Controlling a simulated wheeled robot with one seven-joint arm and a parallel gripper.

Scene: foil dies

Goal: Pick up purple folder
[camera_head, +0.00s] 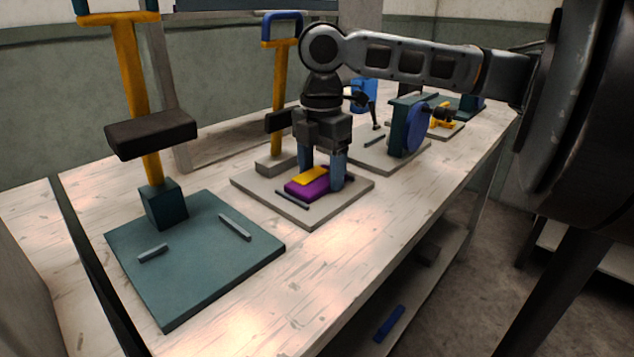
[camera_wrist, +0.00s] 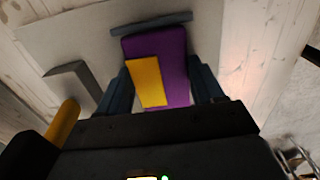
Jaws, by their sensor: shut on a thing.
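The purple folder (camera_head: 304,190) has a yellow piece (camera_head: 310,175) on its top face. It is at the grey base plate (camera_head: 265,186) of the middle press on the workbench. My gripper (camera_head: 322,178) points down over that plate, with one blue-grey finger on each side of the folder. It is shut on the folder. In the wrist view the purple folder (camera_wrist: 174,52) with its yellow patch (camera_wrist: 146,82) lies between the two fingers (camera_wrist: 162,90). I cannot tell whether the folder is clear of the plate.
A teal press plate (camera_head: 190,270) is at the left. A blue wheel (camera_head: 414,130) stands at the right. The bench front (camera_head: 330,310) is clear.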

